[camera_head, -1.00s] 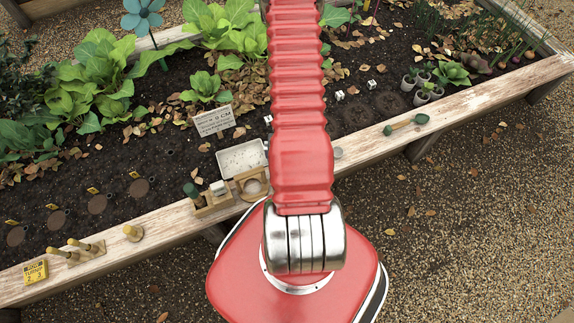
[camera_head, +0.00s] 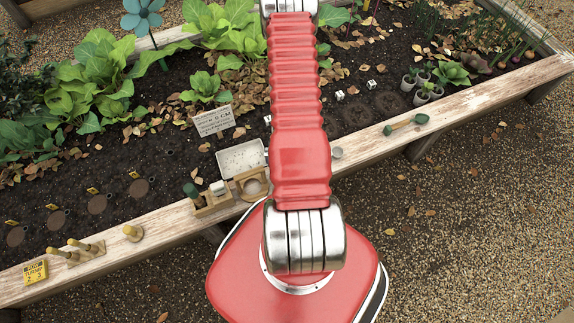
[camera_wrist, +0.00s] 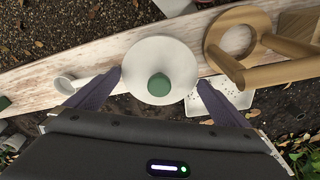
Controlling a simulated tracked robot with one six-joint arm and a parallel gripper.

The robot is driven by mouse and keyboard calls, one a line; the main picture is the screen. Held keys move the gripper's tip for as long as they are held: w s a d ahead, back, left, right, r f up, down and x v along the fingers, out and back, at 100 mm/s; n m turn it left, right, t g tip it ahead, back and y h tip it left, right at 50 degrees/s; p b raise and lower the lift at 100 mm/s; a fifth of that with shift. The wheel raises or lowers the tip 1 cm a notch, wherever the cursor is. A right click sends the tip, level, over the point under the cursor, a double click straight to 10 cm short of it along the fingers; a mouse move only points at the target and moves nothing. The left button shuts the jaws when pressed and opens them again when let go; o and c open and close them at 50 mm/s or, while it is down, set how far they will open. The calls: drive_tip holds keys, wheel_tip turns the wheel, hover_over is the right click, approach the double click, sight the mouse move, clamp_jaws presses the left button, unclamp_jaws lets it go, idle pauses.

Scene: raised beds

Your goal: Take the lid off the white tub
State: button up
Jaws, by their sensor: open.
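The white tub (camera_wrist: 147,47) is seen from above in the wrist view, near the middle, as a round white top with a green knob (camera_wrist: 159,85). The knob appears to belong to its lid. The tub stands at the pale wooden rail. My gripper (camera_wrist: 160,77) is open and empty, with one dark finger left of the tub and one right of it. I cannot tell how far above the tub the fingers are. In the head view my arm covers the tub, and my gripper does not show.
A wooden ring stand (camera_wrist: 213,42) is close on the right in the wrist view, with a white tray (camera_wrist: 213,97) below it. In the head view a green-handled tool (camera_head: 405,124) lies farther right along the rail.

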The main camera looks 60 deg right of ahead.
drive_tip(key=shift+c, duration=0.4)
drive_tip(key=c, duration=0.6)
drive_tip(key=shift+r, duration=0.15)
drive_tip(key=shift+r, duration=4.9)
